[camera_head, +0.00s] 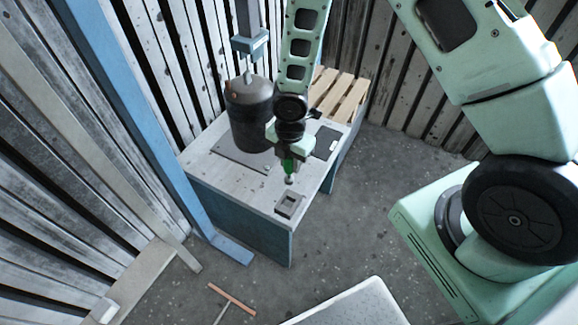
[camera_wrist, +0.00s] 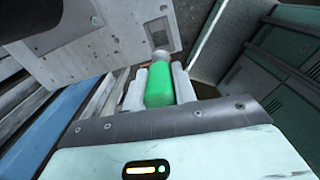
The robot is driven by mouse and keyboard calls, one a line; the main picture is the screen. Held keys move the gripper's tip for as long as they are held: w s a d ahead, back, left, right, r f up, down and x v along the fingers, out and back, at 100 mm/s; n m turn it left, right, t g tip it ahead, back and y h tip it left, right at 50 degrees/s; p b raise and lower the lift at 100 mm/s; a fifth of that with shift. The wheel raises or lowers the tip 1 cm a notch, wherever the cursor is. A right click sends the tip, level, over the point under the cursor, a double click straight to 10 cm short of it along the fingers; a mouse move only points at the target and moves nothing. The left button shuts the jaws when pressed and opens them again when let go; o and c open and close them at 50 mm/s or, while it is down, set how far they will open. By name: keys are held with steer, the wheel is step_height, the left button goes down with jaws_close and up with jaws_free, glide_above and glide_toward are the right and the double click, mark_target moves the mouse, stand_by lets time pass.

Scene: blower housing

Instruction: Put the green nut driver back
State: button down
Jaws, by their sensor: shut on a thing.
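My gripper (camera_head: 286,157) is shut on the green nut driver (camera_head: 289,166) above the front part of the workbench (camera_head: 232,190). In the wrist view the driver's green handle (camera_wrist: 159,88) lies between the two pale fingers, its grey metal end pointing away from my gripper. In the head view that end points down, a little behind a small square holder (camera_head: 290,205) with a dark recess at the bench's front corner. The holder also shows in the wrist view (camera_wrist: 158,33), just beyond the driver's tip. The tip appears apart from it.
A dark cylindrical housing (camera_head: 249,112) stands on the bench behind my gripper, under a blue-grey column. A dark flat plate (camera_head: 326,143) lies to the right. A wooden pallet (camera_head: 338,95) is behind the bench. A T-handled tool (camera_head: 231,300) is on the floor.

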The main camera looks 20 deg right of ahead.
mark_target(289, 178)
steer(key=shift+a+f+n, duration=0.2)
steer(key=shift+f+n, duration=0.1)
steer(key=shift+n, duration=0.1)
step_height(289, 178, down, 6)
steer(key=b, duration=0.6)
steer(key=shift+f, duration=0.2)
steer(key=shift+f+b, duration=0.65)
steer(key=shift+f, duration=0.1)
steer(key=shift+f, duration=0.25)
steer(key=shift+f+b, duration=0.7)
steer(key=shift+f, duration=0.2)
steer(key=shift+f+b, duration=0.85)
steer(key=shift+f, duration=0.3)
